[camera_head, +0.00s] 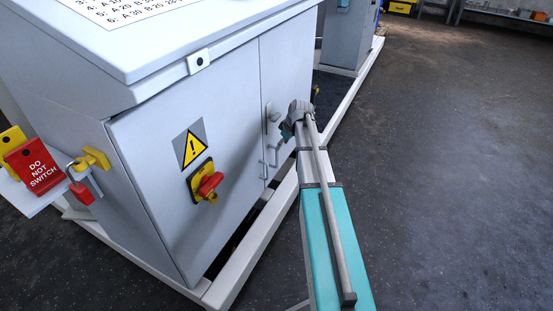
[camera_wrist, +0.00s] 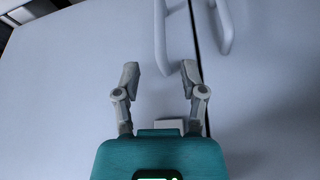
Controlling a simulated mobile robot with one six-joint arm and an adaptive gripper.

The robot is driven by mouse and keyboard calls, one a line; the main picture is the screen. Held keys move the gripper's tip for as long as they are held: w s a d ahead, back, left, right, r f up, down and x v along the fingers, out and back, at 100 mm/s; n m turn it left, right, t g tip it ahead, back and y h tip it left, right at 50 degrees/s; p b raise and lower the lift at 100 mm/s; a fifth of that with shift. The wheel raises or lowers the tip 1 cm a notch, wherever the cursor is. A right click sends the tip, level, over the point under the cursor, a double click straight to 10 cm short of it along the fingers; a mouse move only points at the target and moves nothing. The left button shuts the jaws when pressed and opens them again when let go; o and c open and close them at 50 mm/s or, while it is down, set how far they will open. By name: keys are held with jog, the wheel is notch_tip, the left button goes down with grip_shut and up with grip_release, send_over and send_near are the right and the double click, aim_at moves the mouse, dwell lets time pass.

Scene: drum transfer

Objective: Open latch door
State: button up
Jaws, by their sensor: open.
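A grey cabinet has a wide left door (camera_head: 165,195) and a narrow right door (camera_head: 275,75), with a seam between them. My gripper (camera_head: 286,130) is by the narrow door, partly hidden by my arm. In the wrist view its fingers (camera_wrist: 160,72) are spread and empty. The left handle (camera_wrist: 160,38) is just beyond them; the right handle (camera_wrist: 224,25) is outside, to the right.
The left door bears a red-and-yellow rotary switch (camera_head: 206,184) and a yellow warning sign (camera_head: 191,145). A red padlock (camera_head: 82,193) and red tag (camera_head: 36,166) hang at the left. A white base rail (camera_head: 245,250) runs below the cabinet. Open floor (camera_head: 455,170) lies right.

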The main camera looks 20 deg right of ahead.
jog(key=b, duration=0.7)
send_over(277, 167)
jog(key=shift+w+d+f, duration=0.1)
jog(key=shift+w+f, duration=0.05)
jog(key=shift+f, duration=1.65)
jog(key=shift+w+d+f, duration=0.1)
jog(key=shift+w+f, duration=0.05)
jog(key=shift+f, duration=1.65)
grip_shut()
